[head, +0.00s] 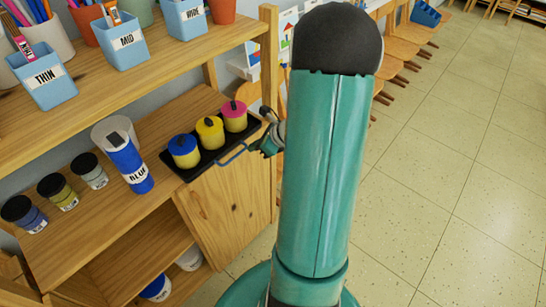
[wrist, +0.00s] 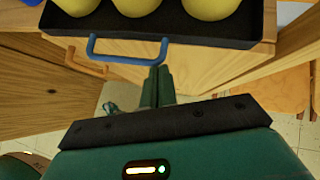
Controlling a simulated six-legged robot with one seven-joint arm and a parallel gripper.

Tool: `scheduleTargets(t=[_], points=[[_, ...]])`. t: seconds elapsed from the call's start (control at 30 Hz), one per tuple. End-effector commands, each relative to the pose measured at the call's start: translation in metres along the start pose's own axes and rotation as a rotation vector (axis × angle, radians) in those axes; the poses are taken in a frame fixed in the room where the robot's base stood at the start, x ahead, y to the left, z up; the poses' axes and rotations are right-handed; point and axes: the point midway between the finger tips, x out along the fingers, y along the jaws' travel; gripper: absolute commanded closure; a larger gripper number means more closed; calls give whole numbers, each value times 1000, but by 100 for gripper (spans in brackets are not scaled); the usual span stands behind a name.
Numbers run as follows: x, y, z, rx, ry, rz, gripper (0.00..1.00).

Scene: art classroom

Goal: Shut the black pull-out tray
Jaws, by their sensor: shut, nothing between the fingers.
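The black pull-out tray (head: 207,167) sits at shelf level and sticks out past the front of the wooden unit. It carries three pots with yellow bodies and blue, yellow and pink lids. In the wrist view the tray's front wall (wrist: 215,38) crosses the top, with a blue bar handle (wrist: 122,60) on it. The handle also shows in the head view (head: 233,156). My gripper (head: 270,142) is at the tray's front. In the wrist view its fingers (wrist: 158,70) are together and empty, by the handle's right end; I cannot tell whether they touch it.
A tilted blue container (head: 127,165) labelled BLUE and several small jars (head: 57,191) stand left of the tray. Labelled cups (head: 122,42) stand on the upper shelf (head: 90,85). A wooden panel (head: 225,205) is below the tray. The floor (head: 450,170) at right is clear.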

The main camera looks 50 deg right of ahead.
Motion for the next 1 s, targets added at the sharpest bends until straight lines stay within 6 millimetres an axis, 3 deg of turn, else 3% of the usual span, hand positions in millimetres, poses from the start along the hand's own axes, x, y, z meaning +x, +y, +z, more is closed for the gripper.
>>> scheduleTargets(t=[0.1, 0.23, 0.73, 1.0], points=[[19, -8, 17, -2, 0, 2, 100], [26, -12, 24, 2, -1, 1, 100], [28, -11, 27, -2, -5, 4, 100], [20, -16, 17, -1, -2, 4, 100]])
